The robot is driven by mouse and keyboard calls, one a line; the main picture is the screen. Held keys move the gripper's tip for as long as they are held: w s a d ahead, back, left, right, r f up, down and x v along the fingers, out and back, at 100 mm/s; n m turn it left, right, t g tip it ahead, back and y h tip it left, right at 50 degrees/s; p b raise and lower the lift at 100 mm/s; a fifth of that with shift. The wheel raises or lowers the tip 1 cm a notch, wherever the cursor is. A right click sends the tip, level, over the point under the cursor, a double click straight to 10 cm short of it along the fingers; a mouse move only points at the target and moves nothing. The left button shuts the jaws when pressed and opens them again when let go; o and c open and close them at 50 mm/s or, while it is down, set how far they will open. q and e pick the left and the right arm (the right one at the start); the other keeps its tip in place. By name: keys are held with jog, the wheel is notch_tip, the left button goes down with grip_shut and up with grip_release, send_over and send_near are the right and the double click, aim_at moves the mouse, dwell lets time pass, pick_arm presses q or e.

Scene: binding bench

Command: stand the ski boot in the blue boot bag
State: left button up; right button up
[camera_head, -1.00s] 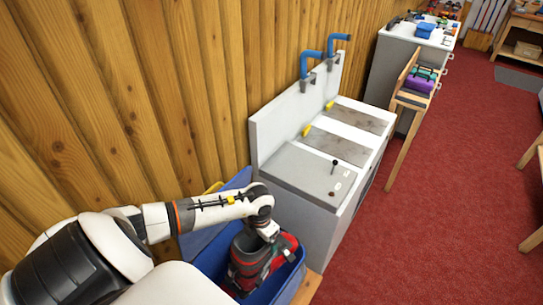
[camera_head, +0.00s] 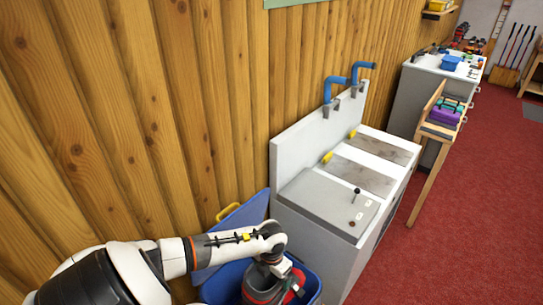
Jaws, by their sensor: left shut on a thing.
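The blue boot bag (camera_head: 226,284) is an open-topped blue container with a raised blue lid (camera_head: 243,213) at the lower middle. The ski boot (camera_head: 262,284), dark grey with red, is inside the bag's opening. Its lower part is cut off by the picture's bottom edge, so I cannot tell whether it touches the bag's floor. My left gripper (camera_head: 277,266) points down over the bag and is shut on the boot's upper part. Its fingertips are mostly hidden. My right gripper is not in view.
A grey-white cabinet with sinks (camera_head: 327,203) and blue taps stands just right of the bag. The wooden wall (camera_head: 120,120) is close behind. A wooden bench with a purple case (camera_head: 445,112) is farther off. Red carpet (camera_head: 470,210) lies clear at right.

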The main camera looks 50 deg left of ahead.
pick_arm(q)
notch_tip(320, 180, down, 16)
jog(key=b, duration=1.3)
jog(key=shift+w+f+b, duration=0.1)
jog(key=shift+f+b, duration=0.15)
jog(key=shift+b, duration=0.05)
notch_tip(320, 180, down, 10)
jog(key=b, duration=0.8)
jog(key=shift+f+b, duration=0.2)
jog(key=shift+b, duration=0.1)
jog(key=o, duration=1.7)
notch_tip(320, 180, up, 12)
jog(key=shift+r+p, duration=0.1)
jog(key=shift+p, duration=0.4)
jog(key=shift+d, duration=0.1)
